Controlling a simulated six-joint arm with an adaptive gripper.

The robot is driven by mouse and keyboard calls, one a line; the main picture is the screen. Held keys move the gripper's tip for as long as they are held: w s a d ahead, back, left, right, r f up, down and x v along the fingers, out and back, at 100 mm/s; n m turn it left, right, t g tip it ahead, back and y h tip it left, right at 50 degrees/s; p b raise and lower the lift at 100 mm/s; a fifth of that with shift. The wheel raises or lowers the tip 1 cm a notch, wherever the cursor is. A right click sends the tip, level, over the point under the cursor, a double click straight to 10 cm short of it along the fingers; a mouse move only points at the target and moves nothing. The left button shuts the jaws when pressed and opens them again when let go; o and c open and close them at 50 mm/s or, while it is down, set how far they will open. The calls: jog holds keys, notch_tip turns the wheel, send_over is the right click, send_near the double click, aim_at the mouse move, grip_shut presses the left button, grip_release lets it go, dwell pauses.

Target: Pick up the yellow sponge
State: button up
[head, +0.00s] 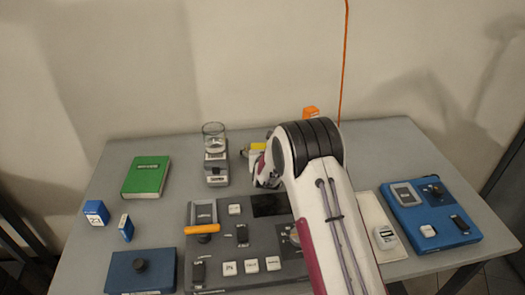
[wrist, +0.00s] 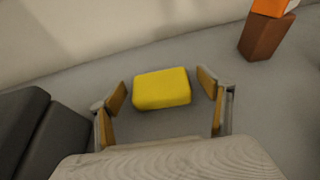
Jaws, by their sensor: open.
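The yellow sponge (wrist: 162,90) lies on the grey table in the wrist view, a rounded block set between the two fingers. My gripper (wrist: 162,92) is open, with one finger to the left and one to the right of the sponge, and gaps show on both sides. In the head view, a yellow part of the sponge (head: 258,147) shows beside my gripper (head: 256,165) at the back of the table. My arm hides much of that area.
An orange-topped brown block (wrist: 263,35) stands right of the sponge; its orange top (head: 311,112) shows behind my arm. A glass on a scale (head: 216,165) stands to the left. A grey control panel (head: 225,262) lies in front. A green book (head: 147,175) lies far left.

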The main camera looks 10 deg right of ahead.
jog(key=shift+w+f, duration=0.25)
jog(key=shift+w, duration=0.4)
jog(key=c, duration=0.9)
